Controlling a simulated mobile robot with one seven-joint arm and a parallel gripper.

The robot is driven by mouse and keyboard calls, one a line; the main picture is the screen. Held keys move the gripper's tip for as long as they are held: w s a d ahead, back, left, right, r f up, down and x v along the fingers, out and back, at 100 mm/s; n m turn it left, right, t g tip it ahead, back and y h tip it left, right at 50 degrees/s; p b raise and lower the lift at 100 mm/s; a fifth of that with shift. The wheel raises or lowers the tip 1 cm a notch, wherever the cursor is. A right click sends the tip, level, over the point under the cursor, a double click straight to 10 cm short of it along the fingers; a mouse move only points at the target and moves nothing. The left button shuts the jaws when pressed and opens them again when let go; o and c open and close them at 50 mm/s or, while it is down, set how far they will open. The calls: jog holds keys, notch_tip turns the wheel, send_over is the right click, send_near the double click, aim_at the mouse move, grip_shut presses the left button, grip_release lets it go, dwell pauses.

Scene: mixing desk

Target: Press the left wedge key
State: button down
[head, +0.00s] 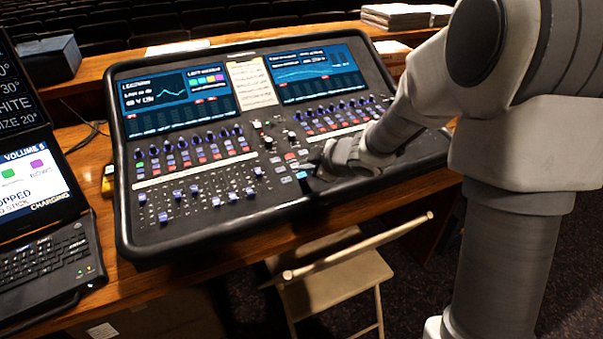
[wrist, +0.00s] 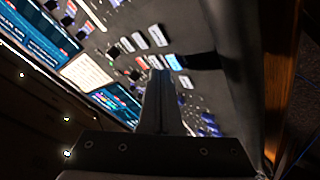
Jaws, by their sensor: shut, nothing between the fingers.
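The mixing desk (head: 240,215) fills the middle of the head view. Near its front edge, right of the left fader bank, is a group of small pale keys and one lit blue key (head: 301,175). A pale key (head: 281,180) is just left of the blue one. The blue key also shows in the wrist view (wrist: 173,62), with pale keys (wrist: 157,36) beside it. I cannot tell which key is the left wedge key. My gripper (head: 318,172) is shut and empty. Its fingertips (wrist: 160,74) are close to the blue key; contact cannot be told.
Two screens (head: 180,98) and a paper sheet (head: 252,84) are at the desk's back. Knobs and faders (head: 195,195) surround the keys. A laptop (head: 45,240) stands at the left. A folding chair (head: 335,285) is below the front edge. Papers (head: 395,16) lie at the back right.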

aim_at(307, 182)
jog(key=r+p, duration=0.5)
jog(key=shift+s+d+r, duration=0.1)
jog(key=shift+s, duration=0.15)
dwell(0.7)
jog(key=s+d+r+m+t+h+p, duration=0.1)
jog(key=s+d+r+m+h, duration=0.25)
jog(key=d+r, duration=0.3)
jog(key=s+d+r+m+h+p, duration=0.1)
jog(key=s+d+r+m+h, duration=0.2)
jog(key=s+d+r+m, duration=0.3)
jog(key=s+a+r+m+g+p, duration=0.1)
jog(key=s+m+g, duration=0.1)
jog(key=s, duration=0.8)
jog(key=s+a+r+m+g, duration=0.1)
jog(key=s+m, duration=0.3)
jog(key=s, duration=0.6)
jog(key=shift+s+r+g+y+p, duration=0.35)
jog(key=shift+r+g+y, duration=0.1)
jog(key=shift+r+g, duration=0.25)
